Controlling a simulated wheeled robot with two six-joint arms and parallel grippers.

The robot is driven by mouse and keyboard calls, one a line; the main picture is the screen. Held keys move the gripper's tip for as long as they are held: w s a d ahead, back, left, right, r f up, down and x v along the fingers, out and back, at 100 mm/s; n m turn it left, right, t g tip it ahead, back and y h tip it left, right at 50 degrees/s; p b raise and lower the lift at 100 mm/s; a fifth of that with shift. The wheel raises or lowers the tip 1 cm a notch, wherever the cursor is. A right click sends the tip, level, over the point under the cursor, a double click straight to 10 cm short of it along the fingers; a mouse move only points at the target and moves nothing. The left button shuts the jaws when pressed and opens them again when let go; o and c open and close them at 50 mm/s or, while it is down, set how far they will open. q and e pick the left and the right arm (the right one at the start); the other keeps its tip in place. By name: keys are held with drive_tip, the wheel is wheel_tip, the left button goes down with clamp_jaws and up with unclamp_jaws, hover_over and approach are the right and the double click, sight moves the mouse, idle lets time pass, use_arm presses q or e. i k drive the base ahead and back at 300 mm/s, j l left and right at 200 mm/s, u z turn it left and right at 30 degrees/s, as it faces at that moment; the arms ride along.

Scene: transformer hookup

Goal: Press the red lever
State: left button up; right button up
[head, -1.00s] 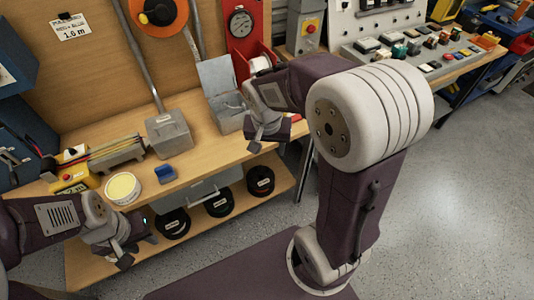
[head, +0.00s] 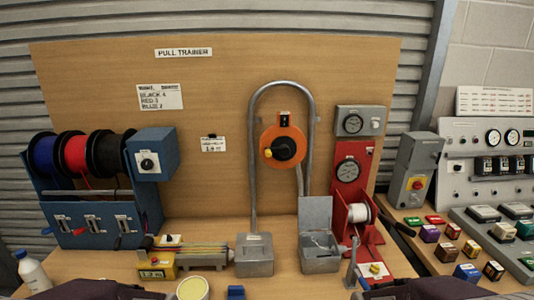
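A blue rack (head: 93,240) stands at the left of the bench with three spools on top: blue (head: 43,157), red (head: 76,155) and black (head: 108,155). Its front carries three slotted lever plates in a row. A small red lever (head: 78,231) shows at the middle plate, below the red spool. A blue lever (head: 47,231) is to its left and a black lever (head: 118,243) to its right. Only purple links of my arms show along the bottom edge. Both grippers are out of view.
A yellow box (head: 157,265), a grey box (head: 254,255), an open grey box (head: 319,262) and a red stand (head: 350,195) line the bench. A white bottle (head: 32,272) stands at the left edge. A pale yellow round tub (head: 193,289) is at the front.

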sight(78, 232)
drive_tip(key=u, duration=1.3)
